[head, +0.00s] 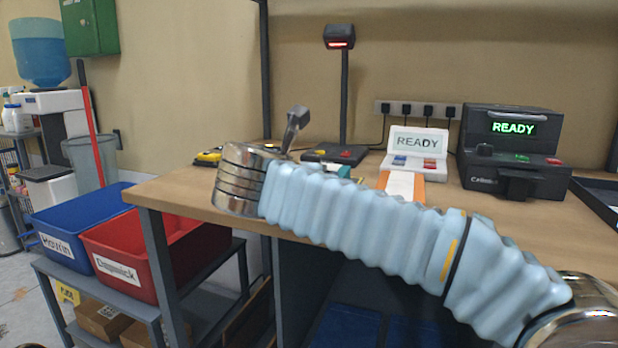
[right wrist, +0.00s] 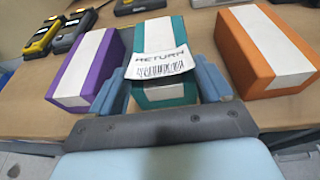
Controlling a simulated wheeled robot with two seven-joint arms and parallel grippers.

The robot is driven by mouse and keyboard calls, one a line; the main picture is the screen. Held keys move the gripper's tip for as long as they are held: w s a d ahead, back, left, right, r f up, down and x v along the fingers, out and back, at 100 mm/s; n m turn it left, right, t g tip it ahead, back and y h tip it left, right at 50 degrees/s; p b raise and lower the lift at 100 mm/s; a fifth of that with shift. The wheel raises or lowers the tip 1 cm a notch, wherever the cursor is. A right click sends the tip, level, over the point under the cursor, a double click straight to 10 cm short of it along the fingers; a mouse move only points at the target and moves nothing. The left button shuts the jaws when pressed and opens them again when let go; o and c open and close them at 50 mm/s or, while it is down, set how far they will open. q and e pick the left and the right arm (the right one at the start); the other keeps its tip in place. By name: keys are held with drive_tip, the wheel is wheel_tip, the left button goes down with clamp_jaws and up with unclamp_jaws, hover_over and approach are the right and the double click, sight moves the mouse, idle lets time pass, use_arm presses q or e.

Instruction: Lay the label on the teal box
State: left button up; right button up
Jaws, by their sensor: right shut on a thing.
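The teal box (right wrist: 165,33) stands in the middle of a row in the right wrist view, with a white strip along its top. In the head view only a teal sliver (head: 343,171) shows behind my right arm. The white label (right wrist: 160,66), printed RETURN with a barcode, is between the fingers of my right gripper (right wrist: 163,78), which is shut on it. The label overlaps the near part of the teal box's top; I cannot tell whether it touches. My left gripper is not in view.
A purple box (right wrist: 88,72) stands left of the teal box and an orange box (right wrist: 266,52) right. Behind them are handheld devices (right wrist: 70,33), a label printer (head: 415,152) and a black READY machine (head: 513,150). A scanner post (head: 344,95) rises at the back. Blue (head: 58,226) and red (head: 118,262) bins stand left.

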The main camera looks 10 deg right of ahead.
drive_tip(key=o, duration=0.5)
drive_tip(key=v, duration=1.3)
drive_tip(key=shift+s+a+r, duration=0.2)
drive_tip(key=shift+s, duration=0.1)
